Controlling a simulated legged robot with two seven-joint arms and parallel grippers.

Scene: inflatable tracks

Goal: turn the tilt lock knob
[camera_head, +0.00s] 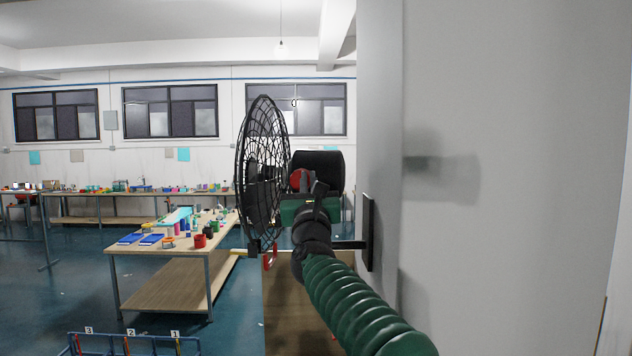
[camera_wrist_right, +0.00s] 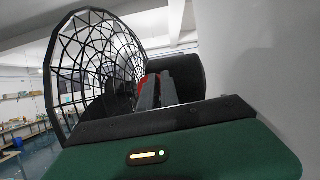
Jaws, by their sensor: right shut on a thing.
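A black wall fan with a round wire cage (camera_head: 262,150) is mounted on the grey wall at centre; its cage (camera_wrist_right: 92,60) also fills the left of the right wrist view. A red knob (camera_head: 299,179) sits beside the black motor housing (camera_head: 325,165), behind the cage. My right gripper (camera_head: 311,188) reaches up to the knob from below, on a green ribbed arm. In the right wrist view, its grey fingers (camera_wrist_right: 157,91) are closed at the red knob (camera_wrist_right: 147,80), which they partly hide. My left gripper is not in view.
The grey wall (camera_head: 500,120) stands close on the right, with the fan's black wall plate (camera_head: 368,232). A small red loop (camera_head: 270,257) is below the cage. A wooden table (camera_head: 170,250) with several small objects stands at left.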

